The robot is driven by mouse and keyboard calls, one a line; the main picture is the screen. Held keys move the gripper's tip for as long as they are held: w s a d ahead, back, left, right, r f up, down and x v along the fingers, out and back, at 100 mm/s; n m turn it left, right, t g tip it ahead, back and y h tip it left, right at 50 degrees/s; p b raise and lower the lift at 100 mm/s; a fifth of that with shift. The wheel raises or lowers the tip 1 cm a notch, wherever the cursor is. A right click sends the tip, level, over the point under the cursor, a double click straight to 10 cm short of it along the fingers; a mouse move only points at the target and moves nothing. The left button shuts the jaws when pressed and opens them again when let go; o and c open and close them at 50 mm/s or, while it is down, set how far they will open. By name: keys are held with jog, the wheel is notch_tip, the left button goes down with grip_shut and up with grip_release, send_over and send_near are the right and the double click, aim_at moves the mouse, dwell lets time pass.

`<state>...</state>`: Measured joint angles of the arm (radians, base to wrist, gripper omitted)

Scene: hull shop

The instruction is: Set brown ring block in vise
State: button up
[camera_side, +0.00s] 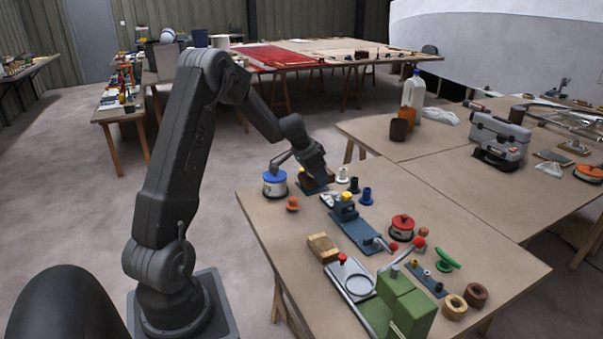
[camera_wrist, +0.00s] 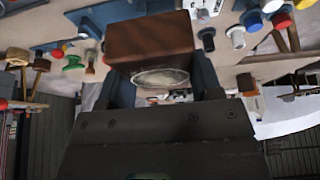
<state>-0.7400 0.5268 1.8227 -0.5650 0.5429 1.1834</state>
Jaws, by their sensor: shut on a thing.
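My gripper (camera_wrist: 163,88) is shut on a brown block (camera_wrist: 150,42), held between its two blue-grey fingers. A pale round face or ring (camera_wrist: 160,77) shows on the block's near side. In the side view my gripper (camera_side: 315,181) is at the far left part of the near table, with the brown block (camera_side: 318,174) partly hidden by the arm. I cannot tell whether the block touches the table. A blue-grey vise-like fixture (camera_side: 352,229) with a long screw and red-knobbed handle lies nearer, to the right of my gripper, apart from the block.
A blue-lidded pot (camera_side: 274,184) stands just left of my gripper, and small black and blue pegs (camera_side: 366,196) stand to its right. A light wood block (camera_side: 322,247), red-lidded pot (camera_side: 402,228) and green machine (camera_side: 401,302) crowd the near table. Its back right is clearer.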

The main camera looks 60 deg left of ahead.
jog(key=w+d+m+g+h, duration=0.1)
jog(key=w+d+m+h, duration=0.25)
jog(key=w+m, duration=0.35)
jog(key=m+g+h, duration=0.1)
jog(key=m+g, duration=0.3)
jog(key=m, duration=0.7)
send_over(362, 233)
jog(key=a, duration=0.2)
jog(key=shift+d+f, duration=0.15)
jog(key=shift+f, duration=6.8)
jog(key=shift+f, duration=0.5)
jog(key=o, duration=0.7)
jog(key=v, duration=1.1)
jog(key=shift+f, duration=0.1)
